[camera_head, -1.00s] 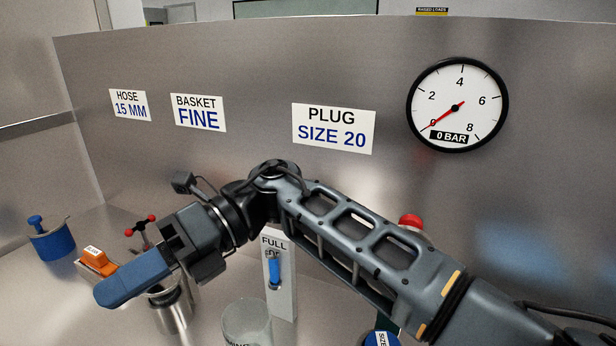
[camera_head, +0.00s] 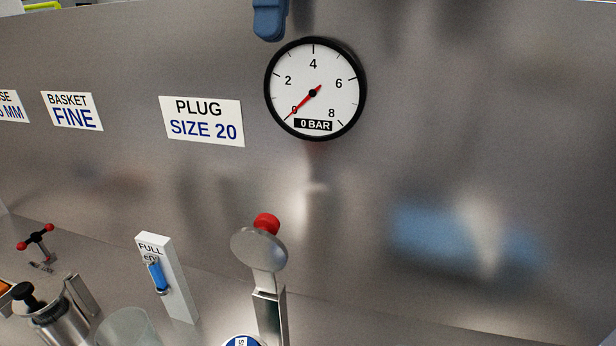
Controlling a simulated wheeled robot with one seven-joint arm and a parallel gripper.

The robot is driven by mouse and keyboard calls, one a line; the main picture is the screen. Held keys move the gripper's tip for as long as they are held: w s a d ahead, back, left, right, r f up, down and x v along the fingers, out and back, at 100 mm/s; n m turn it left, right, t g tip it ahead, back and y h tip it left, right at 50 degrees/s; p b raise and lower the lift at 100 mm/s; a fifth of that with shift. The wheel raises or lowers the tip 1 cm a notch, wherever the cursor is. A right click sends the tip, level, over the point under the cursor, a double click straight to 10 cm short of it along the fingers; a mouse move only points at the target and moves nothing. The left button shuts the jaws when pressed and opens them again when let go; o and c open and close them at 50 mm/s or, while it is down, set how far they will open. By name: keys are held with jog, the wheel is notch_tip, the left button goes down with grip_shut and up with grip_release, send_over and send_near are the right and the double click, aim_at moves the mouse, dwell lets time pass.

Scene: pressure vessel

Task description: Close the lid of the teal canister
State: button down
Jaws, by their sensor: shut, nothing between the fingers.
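No teal canister body shows clearly in the head view. A round metal disc (camera_head: 258,251) with a red knob (camera_head: 266,223) stands tilted up on a metal upright (camera_head: 269,312). It looks like a raised lid, but I cannot tell whether it belongs to the teal canister. Whatever is below the upright is cut off by the bottom edge. My gripper (camera_head: 270,20) shows only as blue fingertips, shut and empty, at the top edge left of the gauge. It is well above the disc and apart from it.
A blue-and-white round piece (camera_head: 242,342), a clear beaker (camera_head: 128,328), a white FULL gauge post (camera_head: 166,278), a metal pot (camera_head: 57,318) and a red-ended handle (camera_head: 36,237) stand at lower left. The pressure gauge (camera_head: 315,89) reads 0 bar. The right side is clear.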

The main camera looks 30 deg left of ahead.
aim_at(257, 236)
jog(key=b+x, duration=0.1)
jog(key=x, duration=0.9)
jog(key=b+x, duration=0.1)
jog(key=x, duration=0.8)
jog(key=shift+d+f+b, duration=0.25)
jog(key=shift+f+b, duration=0.1)
jog(key=shift+f, duration=0.05)
jog(key=shift+s, duration=0.15)
jog(key=shift+s+d+t+b, duration=0.1)
jog(key=shift+s+t+b, duration=0.2)
jog(key=shift+t+b, duration=0.35)
jog(key=shift+s+d+t+y+b, duration=0.1)
jog(key=shift+s+t+y+b, duration=0.25)
jog(key=shift+t, duration=0.3)
